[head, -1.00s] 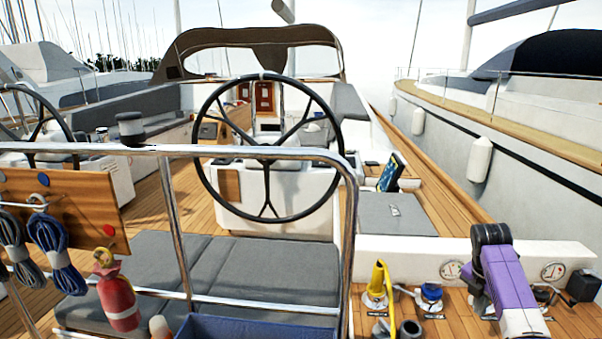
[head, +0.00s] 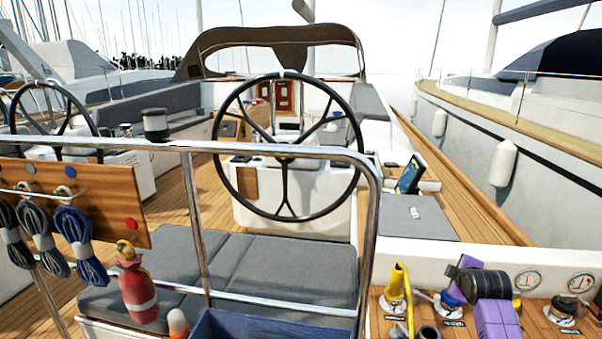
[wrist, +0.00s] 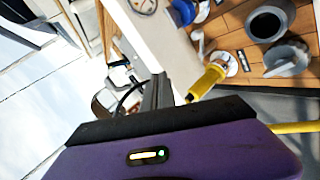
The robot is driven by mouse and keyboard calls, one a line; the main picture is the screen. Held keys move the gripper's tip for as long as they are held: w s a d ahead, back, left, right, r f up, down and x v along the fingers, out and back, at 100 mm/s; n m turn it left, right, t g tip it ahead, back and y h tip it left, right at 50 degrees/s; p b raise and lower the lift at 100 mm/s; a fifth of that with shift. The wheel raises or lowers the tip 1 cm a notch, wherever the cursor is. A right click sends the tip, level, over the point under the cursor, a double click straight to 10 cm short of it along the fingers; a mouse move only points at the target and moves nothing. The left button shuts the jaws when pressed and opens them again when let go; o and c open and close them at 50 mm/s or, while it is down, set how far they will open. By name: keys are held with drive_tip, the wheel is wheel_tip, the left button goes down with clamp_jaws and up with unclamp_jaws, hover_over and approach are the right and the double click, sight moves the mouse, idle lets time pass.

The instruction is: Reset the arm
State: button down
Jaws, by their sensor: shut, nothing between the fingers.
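My arm shows at the lower right of the head view, with a purple link (head: 497,322) and a dark joint (head: 487,285) above the teak deck. A further purple part lies behind that joint, and the fingers cannot be made out there. In the wrist view the purple gripper body fills the bottom, with a small lit indicator on it. My gripper (wrist: 157,90) has its dark fingers together, with nothing held. A yellow handle-like object (wrist: 208,80) appears just right of the fingers; whether it is clear of them in depth is hard to tell.
The yellow object (head: 398,290) and a dark grey cup (head: 428,333) stand left of my arm. Gauges (head: 529,282) are set in the white coaming behind. A steel rail (head: 371,230), steering wheel (head: 288,215), red bottle-shaped item (head: 137,292) and blue bin (head: 270,326) are farther left.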

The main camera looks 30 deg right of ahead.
drive_tip(key=w+a+f+m+t, duration=0.2)
drive_tip(key=a+m+t, duration=0.25)
drive_tip(key=a, duration=1.25)
drive_tip(key=s+a+r+m+t, duration=0.1)
drive_tip(key=s+a, duration=0.2)
drive_tip(key=a, duration=0.5)
drive_tip(key=s+a+m+t, duration=0.2)
drive_tip(key=s+a, duration=0.2)
drive_tip(key=a, duration=0.3)
drive_tip(key=s+a+r+n+y, duration=0.1)
drive_tip(key=s+a+y, duration=0.3)
drive_tip(key=s+a, duration=0.7)
drive_tip(key=s+a+r+n+y+b, duration=0.1)
drive_tip(key=s+a+y, duration=0.3)
drive_tip(key=s+a, duration=0.7)
drive_tip(key=s+n, duration=0.1)
drive_tip(key=s, duration=0.2)
drive_tip(key=shift+s+r+y, duration=0.3)
drive_tip(key=shift+s+y, duration=0.05)
drive_tip(key=shift+y, duration=0.05)
drive_tip(key=shift+a, duration=0.1)
